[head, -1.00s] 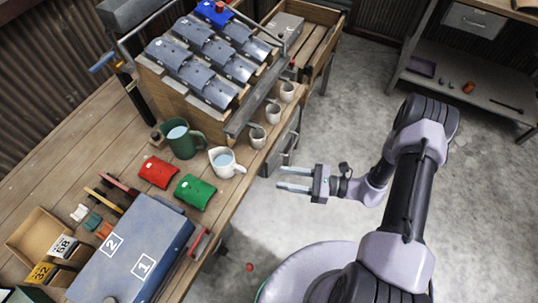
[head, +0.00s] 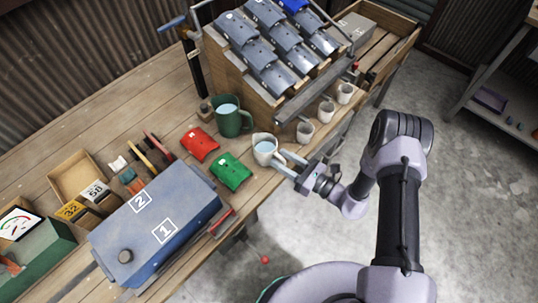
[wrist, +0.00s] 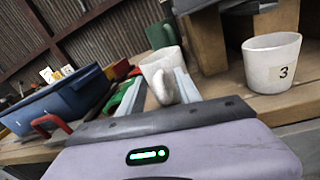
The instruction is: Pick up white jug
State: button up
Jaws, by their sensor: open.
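The white jug (head: 264,152) stands upright near the front edge of the workbench, with pale blue liquid inside. My gripper (head: 281,161) is open at the jug's right side, its fingers pointing at it. In the wrist view the jug (wrist: 157,66) is straight ahead. Its handle (wrist: 163,90) faces me and appears between the two open fingers (wrist: 162,88). I cannot tell whether the fingers touch the jug.
A green mug (head: 230,121) stands just behind the jug. A green block (head: 231,171) and a red block (head: 199,143) lie to its left. Small white cups (head: 305,131) line the bench edge to the right. A blue toolbox (head: 155,228) sits at front left.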

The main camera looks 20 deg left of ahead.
jog(key=shift+r, duration=0.1)
grip_shut()
dwell(1.3)
